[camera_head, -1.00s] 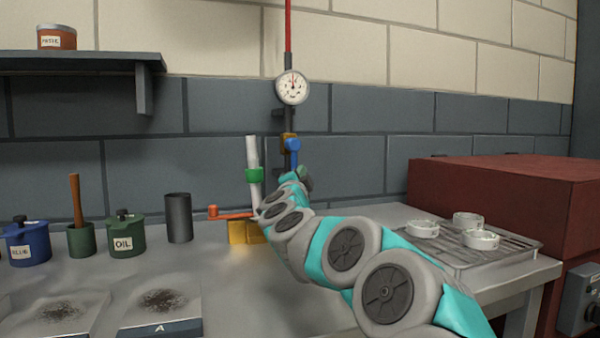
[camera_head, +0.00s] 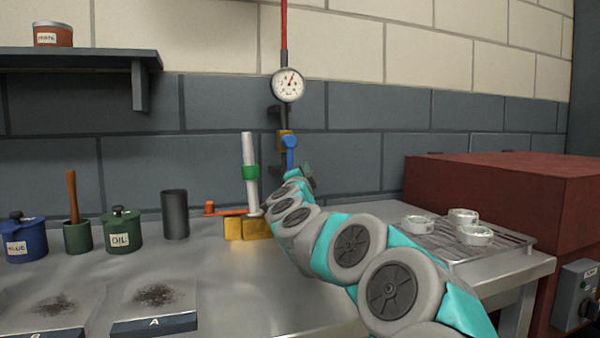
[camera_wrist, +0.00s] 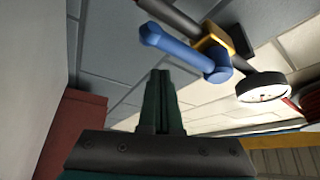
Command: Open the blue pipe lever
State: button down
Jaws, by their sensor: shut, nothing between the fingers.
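The blue pipe lever (camera_head: 290,149) sits on a brass fitting (camera_head: 285,134) on the vertical pipe below the round gauge (camera_head: 288,85). In the head view it hangs downward from its pivot. In the wrist view the blue lever (camera_wrist: 184,52) runs from the brass fitting (camera_wrist: 215,40) across the upper middle, beyond the fingertips. My gripper (camera_wrist: 161,76) is shut and empty, with its fingers pointing toward the lever; a gap seems to show between them. In the head view my arm hides most of the gripper, which is just below the lever.
A dark cylinder (camera_head: 175,214) and pots are farther left. A rack with white dishes (camera_head: 474,235) and a red box (camera_head: 500,185) are right.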

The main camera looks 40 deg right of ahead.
jog(key=s+a, duration=0.5)
jog(key=s, duration=0.2)
jog(key=shift+s+a+b, duration=0.3)
jog(key=shift+s+a, duration=0.05)
jog(key=shift+s, duration=0.05)
dwell(0.4)
